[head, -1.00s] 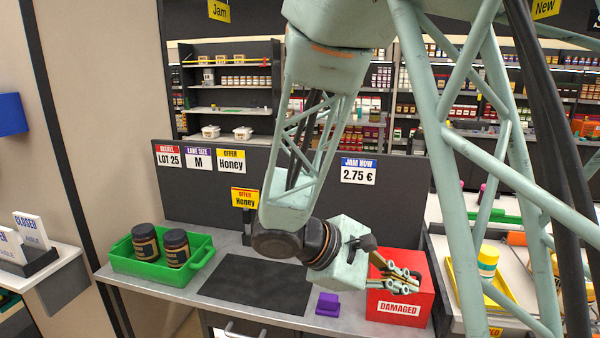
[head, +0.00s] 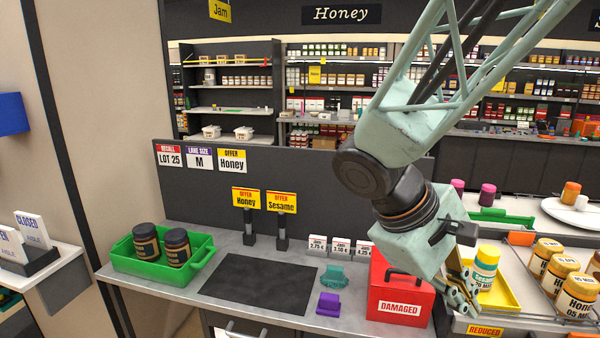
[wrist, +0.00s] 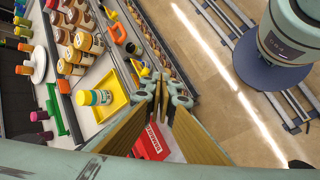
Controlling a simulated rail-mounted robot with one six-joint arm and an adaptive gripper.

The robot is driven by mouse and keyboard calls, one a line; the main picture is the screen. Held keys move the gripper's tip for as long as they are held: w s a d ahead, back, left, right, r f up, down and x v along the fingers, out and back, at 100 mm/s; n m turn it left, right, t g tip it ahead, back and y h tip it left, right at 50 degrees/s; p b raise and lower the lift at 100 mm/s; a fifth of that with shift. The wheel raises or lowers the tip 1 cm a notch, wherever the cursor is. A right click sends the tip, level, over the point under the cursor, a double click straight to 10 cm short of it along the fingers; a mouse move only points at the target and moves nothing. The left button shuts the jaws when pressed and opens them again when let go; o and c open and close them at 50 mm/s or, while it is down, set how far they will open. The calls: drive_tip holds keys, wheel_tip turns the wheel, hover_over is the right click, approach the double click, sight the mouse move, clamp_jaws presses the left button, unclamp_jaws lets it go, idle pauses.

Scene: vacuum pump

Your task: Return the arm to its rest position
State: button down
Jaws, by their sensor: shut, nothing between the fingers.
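My gripper (head: 461,286) hangs at the right of the head view, in front of the yellow tray and to the right of the red DAMAGED box. Its fingers are together with nothing between them. The wrist view also shows my gripper (wrist: 165,90), fingertips close together, above the gap between counter and floor. My arm reaches down from the upper right of the head view.
The red DAMAGED box (head: 401,291) stands on the counter just left of my gripper. A yellow tray (head: 508,294) holds a jar (head: 485,268). Several honey jars stand further right. A green crate (head: 205,262) holds two dark jars. A black mat (head: 258,285) lies bare.

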drive_tip(key=s+a+r+m+t+y, duration=0.1)
drive_tip(key=s+a+r+m+y, duration=0.2)
drive_tip(key=s, duration=0.5)
drive_tip(key=s+a+r+m+t+y, duration=0.2)
drive_tip(key=s+a+r+m+y, duration=0.1)
drive_tip(key=s, duration=0.5)
drive_tip(key=a+y, duration=0.1)
drive_tip(key=a, duration=0.1)
drive_tip(key=shift+a+r+t+b, duration=0.3)
drive_tip(key=shift+a+r+b, duration=0.1)
wheel_tip(320, 180, up, 7)
drive_tip(key=p, duration=0.6)
drive_tip(key=shift+p, duration=0.4)
drive_tip(key=shift+f, duration=0.2)
wheel_tip(320, 180, down, 4)
drive_tip(key=b, duration=0.3)
drive_tip(key=shift+r+b, duration=0.2)
drive_tip(key=shift+b, duration=0.15)
